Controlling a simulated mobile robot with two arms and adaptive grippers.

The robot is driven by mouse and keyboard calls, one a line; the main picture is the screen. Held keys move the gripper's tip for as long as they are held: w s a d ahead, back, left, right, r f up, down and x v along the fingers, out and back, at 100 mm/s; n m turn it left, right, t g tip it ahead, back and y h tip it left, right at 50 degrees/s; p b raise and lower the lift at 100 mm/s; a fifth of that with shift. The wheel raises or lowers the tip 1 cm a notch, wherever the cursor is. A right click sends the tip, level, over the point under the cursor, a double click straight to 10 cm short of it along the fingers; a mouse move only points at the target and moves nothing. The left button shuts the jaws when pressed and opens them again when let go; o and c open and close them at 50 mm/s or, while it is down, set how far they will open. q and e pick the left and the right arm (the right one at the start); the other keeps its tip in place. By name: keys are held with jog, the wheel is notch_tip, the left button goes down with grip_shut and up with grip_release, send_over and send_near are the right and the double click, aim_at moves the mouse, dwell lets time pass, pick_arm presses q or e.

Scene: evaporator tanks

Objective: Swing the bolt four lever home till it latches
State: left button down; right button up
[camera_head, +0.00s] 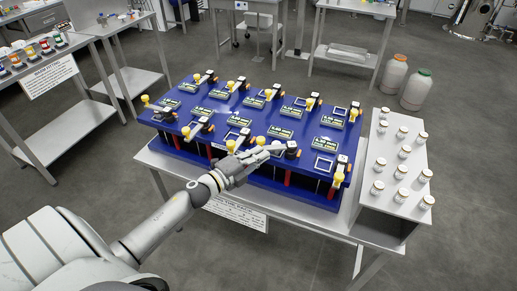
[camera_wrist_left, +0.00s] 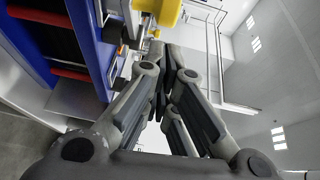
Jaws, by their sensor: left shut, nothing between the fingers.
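A blue evaporator bench (camera_head: 190,150) carries rows of levers with yellow handles, black blocks and small green displays. My left gripper (camera_head: 278,149) reaches over its front edge, closed and empty. A yellow handle (camera_head: 261,140) is just behind the fingers. In the left wrist view, the closed fingers (camera_wrist_left: 164,55) point towards a yellow part (camera_wrist_left: 168,12) beside the blue bench side (camera_wrist_left: 92,45). No readable number shows which lever is bolt four. My right gripper is not in view.
A white stand (camera_head: 398,150) with several lidded jars is at the right of the bench. A steel table (camera_head: 150,155) supports the bench. A side table with small bottles (camera_head: 45,47) is at the left. Open floor (camera_head: 300,255) lies in front.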

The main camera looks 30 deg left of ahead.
aim_at(258, 142)
pick_arm(q)
jog(key=shift+w+a, duration=0.45)
jog(key=shift+w, duration=0.3)
jog(key=shift+f, duration=0.1)
jog(key=a+h+b, duration=0.1)
jog(key=w+a+m+h+b, duration=0.1)
jog(key=b, duration=0.1)
jog(key=shift+w+a+f+m+g, duration=0.1)
jog(key=shift+w+a+m+g, duration=0.1)
jog(key=shift+w+m+g, duration=0.15)
jog(key=shift+w+a, duration=0.15)
jog(key=shift+a, duration=0.15)
jog(key=shift+d, duration=0.1)
